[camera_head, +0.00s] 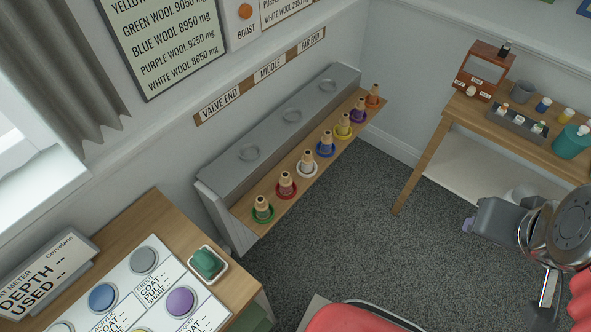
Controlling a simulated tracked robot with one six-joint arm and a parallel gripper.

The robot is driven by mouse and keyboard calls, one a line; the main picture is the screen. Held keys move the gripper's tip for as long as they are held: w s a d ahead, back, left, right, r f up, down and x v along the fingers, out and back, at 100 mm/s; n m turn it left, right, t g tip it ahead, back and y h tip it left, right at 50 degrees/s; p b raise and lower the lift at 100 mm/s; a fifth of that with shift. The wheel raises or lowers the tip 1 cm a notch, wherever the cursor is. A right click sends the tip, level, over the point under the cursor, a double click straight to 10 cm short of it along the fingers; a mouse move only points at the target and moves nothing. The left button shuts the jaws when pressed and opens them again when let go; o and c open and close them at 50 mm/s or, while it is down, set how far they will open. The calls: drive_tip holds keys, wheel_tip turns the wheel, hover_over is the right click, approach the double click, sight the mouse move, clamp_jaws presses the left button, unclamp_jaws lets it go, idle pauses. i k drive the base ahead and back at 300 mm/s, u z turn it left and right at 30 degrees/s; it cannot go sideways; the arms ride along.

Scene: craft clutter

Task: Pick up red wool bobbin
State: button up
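The red wool bobbin (286,186) stands upright on a wooden ledge (244,222). It has a tan cone top and a red base ring. It is second from the near end, between the green bobbin (263,210) and the white bobbin (307,164). My arm shows at the right edge, well apart from the ledge. A grey part that looks like my gripper (470,225) points left above the carpet. Its fingers are too small and unclear to tell whether they are open, and I see nothing held there.
Blue (325,145), yellow (343,127), purple (358,111) and orange (373,97) bobbins continue along the ledge. A grey box (295,118) runs behind them. A wooden desk (160,220) stands at lower left, a side table (440,140) at right. Carpet between is clear.

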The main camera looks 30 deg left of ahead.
sight(286, 181)
drive_tip(key=i, duration=1.2)
drive_tip(key=u, duration=4.15)
